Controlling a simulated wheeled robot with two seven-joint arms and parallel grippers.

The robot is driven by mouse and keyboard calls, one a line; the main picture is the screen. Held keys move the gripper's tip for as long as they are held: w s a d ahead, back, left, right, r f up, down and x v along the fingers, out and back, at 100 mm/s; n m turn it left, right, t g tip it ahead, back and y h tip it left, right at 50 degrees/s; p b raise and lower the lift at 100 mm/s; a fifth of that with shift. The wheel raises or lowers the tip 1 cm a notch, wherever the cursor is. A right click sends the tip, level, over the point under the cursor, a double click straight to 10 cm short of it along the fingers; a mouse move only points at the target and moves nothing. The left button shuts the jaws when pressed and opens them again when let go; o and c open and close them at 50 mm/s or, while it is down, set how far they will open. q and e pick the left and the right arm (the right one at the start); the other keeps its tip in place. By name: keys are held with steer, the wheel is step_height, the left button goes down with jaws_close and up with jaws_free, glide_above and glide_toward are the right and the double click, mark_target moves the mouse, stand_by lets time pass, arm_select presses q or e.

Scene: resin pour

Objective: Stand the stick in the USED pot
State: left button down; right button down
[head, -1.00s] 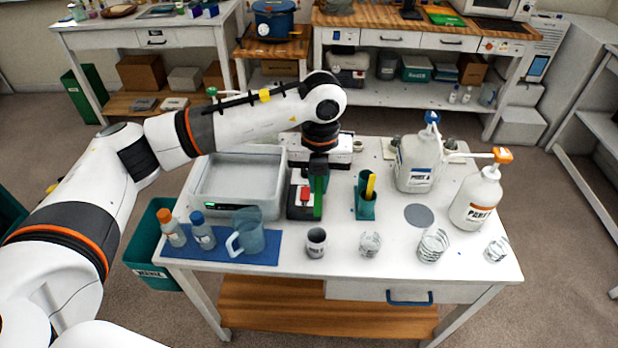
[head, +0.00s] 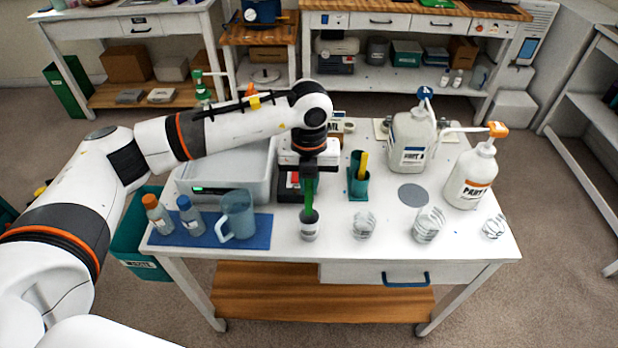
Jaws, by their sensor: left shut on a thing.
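My left gripper (head: 309,171) points down over the middle of the white table and is shut on a green stick (head: 310,192). The stick is upright. Its lower end meets the mouth of a small grey pot (head: 309,231) with a pale label; I cannot tell whether it is inside or just behind the rim. The label is too small to read. A teal holder (head: 357,188) with a yellow stick (head: 363,166) in it stands to the right of the gripper. I cannot read which pot is marked USED. My right gripper is not in view.
Several clear cups (head: 364,226) stand right of the grey pot. Two pump bottles (head: 411,140) stand at the back right, near a grey disc (head: 412,193). A blue mat (head: 260,233) with a jug (head: 237,215) and two small bottles is at left, before a grey box (head: 222,189).

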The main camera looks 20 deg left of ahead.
arm_select(q)
step_height(320, 180, down, 3)
steer(key=shift+r+b, duration=0.2)
steer(key=shift+b, duration=0.7)
steer(key=shift+f+b, duration=1.1)
steer(key=shift+f, duration=0.25)
steer(key=c, duration=1.3)
jaws_free()
step_height(320, 180, up, 11)
steer(key=shift+f+b, duration=0.2)
steer(key=shift+b, duration=0.55)
steer(key=shift+r, duration=0.75)
